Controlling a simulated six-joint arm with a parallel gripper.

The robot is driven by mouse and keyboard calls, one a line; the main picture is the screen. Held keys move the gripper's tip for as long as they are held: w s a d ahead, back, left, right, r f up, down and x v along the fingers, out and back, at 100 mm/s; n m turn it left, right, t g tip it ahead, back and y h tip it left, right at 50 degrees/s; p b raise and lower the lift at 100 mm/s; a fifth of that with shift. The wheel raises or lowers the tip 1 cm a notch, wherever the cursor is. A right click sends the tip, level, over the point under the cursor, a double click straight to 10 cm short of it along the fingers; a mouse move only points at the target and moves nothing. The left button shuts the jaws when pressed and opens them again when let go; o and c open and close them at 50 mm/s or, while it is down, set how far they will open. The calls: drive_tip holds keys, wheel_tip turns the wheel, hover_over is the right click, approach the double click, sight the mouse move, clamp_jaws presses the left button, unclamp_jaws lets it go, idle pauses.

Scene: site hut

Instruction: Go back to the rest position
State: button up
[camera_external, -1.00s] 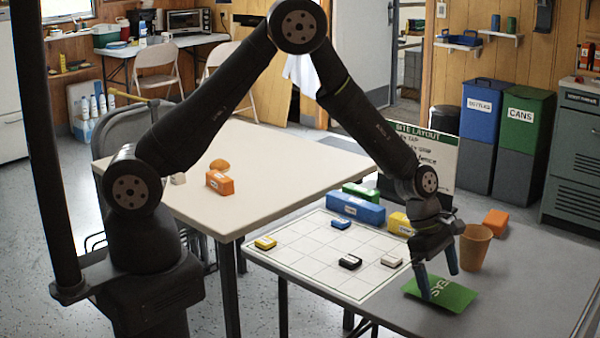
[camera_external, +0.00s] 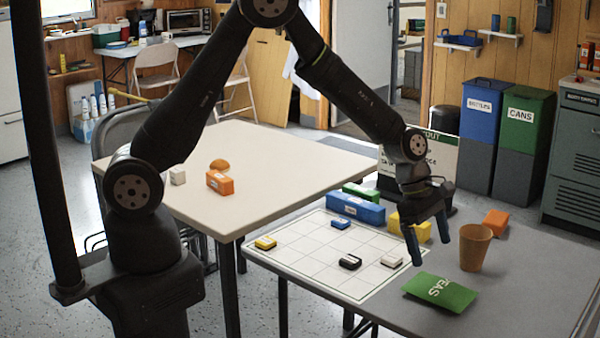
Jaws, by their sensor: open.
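My gripper (camera_external: 431,252) is open and empty, with its blue fingers pointing down. It hangs above the grey table (camera_external: 520,300), behind the green packet (camera_external: 440,291) marked "EAS" and left of the brown cup (camera_external: 475,247). The packet lies flat near the right edge of the white grid sheet (camera_external: 300,265). The yellow block (camera_external: 424,229) is partly hidden behind the gripper.
On the grid sit small yellow (camera_external: 265,243), blue (camera_external: 341,223), black (camera_external: 350,262) and white (camera_external: 392,261) pieces. A long blue block (camera_external: 356,208) and a green block (camera_external: 360,192) lie behind it. An orange block (camera_external: 496,222) is near the cup. The cream table (camera_external: 290,165) adjoins.

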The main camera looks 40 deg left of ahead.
drive_tip(key=x, duration=0.9)
wheel_tip(320, 180, up, 5)
drive_tip(key=shift+s, duration=0.15)
drive_tip(key=s+d+r, duration=0.3)
drive_tip(key=s+r, duration=0.4)
drive_tip(key=s, duration=0.4)
drive_tip(key=n+t, duration=0.2)
drive_tip(key=n, duration=0.2)
approach(439, 284)
drive_tip(key=w+a+r, duration=0.4)
drive_tip(key=w+a, duration=0.4)
drive_tip(key=w, duration=0.3)
drive_tip(key=w+a+n, duration=0.1)
drive_tip(key=w+a, duration=0.3)
drive_tip(key=a, duration=0.3)
drive_tip(key=w+a+n, duration=0.2)
drive_tip(key=w+a, duration=0.3)
drive_tip(key=a, duration=0.3)
drive_tip(key=w+a+n+t+y, duration=0.1)
drive_tip(key=w+a, duration=0.3)
drive_tip(key=a, duration=0.4)
drive_tip(key=shift+w+f+n, duration=0.2)
drive_tip(key=shift+w+n, duration=0.05)
drive_tip(key=shift+n, duration=0.15)
